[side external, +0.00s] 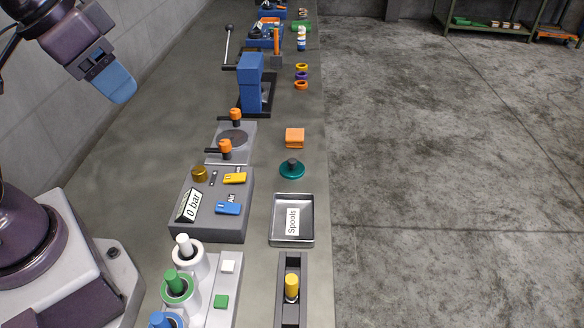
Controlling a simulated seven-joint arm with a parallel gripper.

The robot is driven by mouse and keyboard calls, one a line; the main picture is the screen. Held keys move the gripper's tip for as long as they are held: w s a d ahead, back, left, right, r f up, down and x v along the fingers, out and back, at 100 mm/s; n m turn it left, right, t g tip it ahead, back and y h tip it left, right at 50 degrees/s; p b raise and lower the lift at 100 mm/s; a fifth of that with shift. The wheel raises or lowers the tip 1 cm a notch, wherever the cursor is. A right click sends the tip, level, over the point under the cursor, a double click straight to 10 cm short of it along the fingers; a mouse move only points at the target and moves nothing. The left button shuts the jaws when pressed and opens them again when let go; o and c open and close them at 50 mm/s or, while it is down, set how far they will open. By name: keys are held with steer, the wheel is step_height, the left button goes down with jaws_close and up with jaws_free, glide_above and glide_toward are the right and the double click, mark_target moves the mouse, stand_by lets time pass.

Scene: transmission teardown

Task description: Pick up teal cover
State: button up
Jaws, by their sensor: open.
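The teal cover (292,171) is a round teal disc with a dark knob on top. My gripper (121,91) is at the upper left, raised above the bench, with blue fingers angled down to the right. It is open, far to the left of the teal cover and apart from it. I see nothing held in it. The gap between the fingers is hard to make out from this side.
The grey "0 bar" box (208,229) and a plate with orange clamps (243,144) stand to the left. The bench's right edge is close by.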

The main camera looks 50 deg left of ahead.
steer(key=w+f+n+g, duration=0.2)
steer(key=w+f+g, duration=0.15)
steer(key=w, duration=0.55)
steer(key=n+g, duration=0.1)
steer(key=n, duration=2)
glide_above(292, 160)
step_height(292, 160, down, 16)
steer(key=shift+n, duration=0.3)
step_height(292, 160, down, 13)
steer(key=shift+r, duration=0.2)
steer(key=shift+c, duration=0.4)
jaws_close()
